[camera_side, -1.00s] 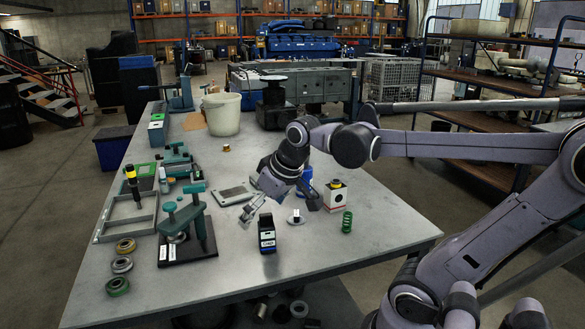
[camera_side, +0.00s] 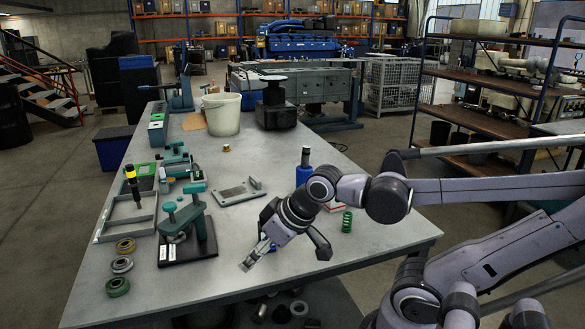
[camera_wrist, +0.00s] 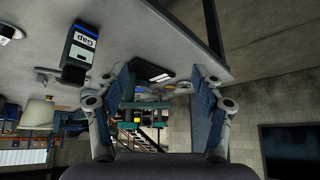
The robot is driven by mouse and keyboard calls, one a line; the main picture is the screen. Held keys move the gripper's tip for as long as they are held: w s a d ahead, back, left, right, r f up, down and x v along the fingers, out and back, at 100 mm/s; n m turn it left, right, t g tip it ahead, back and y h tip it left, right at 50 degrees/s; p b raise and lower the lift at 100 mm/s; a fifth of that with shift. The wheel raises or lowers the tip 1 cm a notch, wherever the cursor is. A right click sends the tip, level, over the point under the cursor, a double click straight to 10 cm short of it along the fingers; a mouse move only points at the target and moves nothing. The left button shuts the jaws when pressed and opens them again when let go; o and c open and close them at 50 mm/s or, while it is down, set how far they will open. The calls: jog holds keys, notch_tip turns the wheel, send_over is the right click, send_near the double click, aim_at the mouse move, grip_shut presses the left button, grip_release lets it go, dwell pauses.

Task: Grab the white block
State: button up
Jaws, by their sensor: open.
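My gripper (camera_side: 287,254) is open above the front part of the bench, fingers apart and empty. In the wrist view my gripper (camera_wrist: 160,80) has clear space between its fingers. No plain white block shows clearly in either view. A white box (camera_side: 336,207) with red marking is the nearest match in the side view; my arm hides most of it, and it stands behind the wrist, apart from the fingers. A black container (camera_wrist: 80,47) with a white "Gap" label is beyond the left finger in the wrist view. My gripper mostly hides it in the side view.
A green spring (camera_side: 347,222) stands right of my wrist. A blue bottle (camera_side: 303,168) is behind it. A grey flat plate (camera_side: 236,193) lies left of centre. A green press (camera_side: 190,225) on a black base stands at left. The bench (camera_side: 330,262) is clear at front right.

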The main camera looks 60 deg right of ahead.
jog(key=w+d+r+m+g+h, duration=0.1)
jog(key=d+r+m+g+h, duration=0.2)
jog(key=d+m, duration=0.95)
jog(key=w+d+r+m+g+h, duration=0.15)
jog(key=d+m+g, duration=0.5)
jog(key=d, duration=1.15)
jog(key=s+d+m+y, duration=0.1)
jog(key=s+d+m, duration=0.2)
jog(key=d+m, duration=0.45)
jog(key=shift+n, duration=0.45)
jog(key=x, duration=1.1)
jog(key=shift+a, duration=0.1)
jog(key=shift+r, duration=0.1)
grip_shut()
